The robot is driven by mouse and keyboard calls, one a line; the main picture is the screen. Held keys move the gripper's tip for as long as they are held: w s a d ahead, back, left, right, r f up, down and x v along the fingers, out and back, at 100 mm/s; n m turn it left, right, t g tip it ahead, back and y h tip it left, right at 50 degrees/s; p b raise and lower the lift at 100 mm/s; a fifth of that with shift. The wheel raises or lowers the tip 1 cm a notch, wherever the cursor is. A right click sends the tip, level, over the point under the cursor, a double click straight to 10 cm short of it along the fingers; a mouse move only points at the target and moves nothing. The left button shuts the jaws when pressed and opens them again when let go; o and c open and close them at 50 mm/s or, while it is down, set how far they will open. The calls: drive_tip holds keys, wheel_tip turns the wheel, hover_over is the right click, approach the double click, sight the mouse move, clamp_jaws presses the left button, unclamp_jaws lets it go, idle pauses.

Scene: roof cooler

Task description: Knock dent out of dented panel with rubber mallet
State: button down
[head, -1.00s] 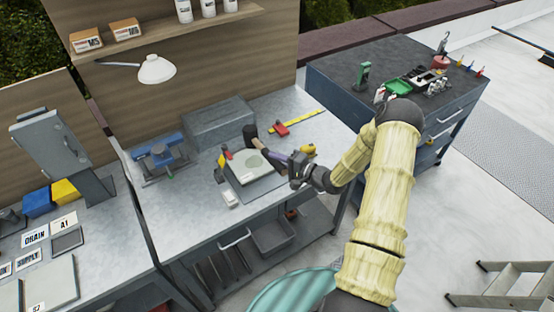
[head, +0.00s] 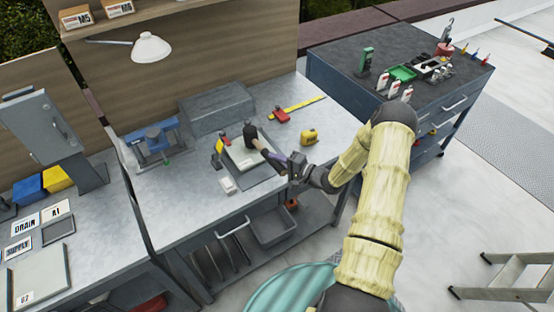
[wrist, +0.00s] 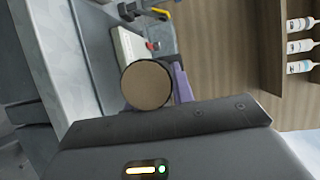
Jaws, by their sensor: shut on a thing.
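My gripper (head: 293,168) is shut on the handle of the rubber mallet (head: 250,133), which has a black head and a wood and purple handle. In the head view the mallet reaches left over the dented panel (head: 241,157), a pale plate lying on a dark grey mat on the workbench. The mallet head covers the back part of the panel, and I cannot tell whether they touch. In the wrist view the round tan face of the mallet head (wrist: 146,86) fills the middle and the purple handle shows beside it. The dent is hidden or too small to make out.
A lamp (head: 150,47) hangs above. A dark tool cabinet (head: 400,80) stands right; a stepladder (head: 510,275) lower right.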

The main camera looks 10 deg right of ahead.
drive_tip(key=shift+f, duration=0.15)
wheel_tip(320, 180, up, 6)
drive_tip(key=p, duration=0.4)
idle(0.3)
drive_tip(key=shift+d, duration=0.1)
wheel_tip(320, 180, down, 7)
drive_tip(key=b, duration=0.5)
drive_tip(key=shift+f+b, duration=0.15)
drive_tip(key=shift+b, duration=0.2)
wheel_tip(320, 180, up, 7)
drive_tip(key=p, duration=0.4)
drive_tip(key=shift+p, duration=0.4)
drive_tip(key=shift+f, duration=0.1)
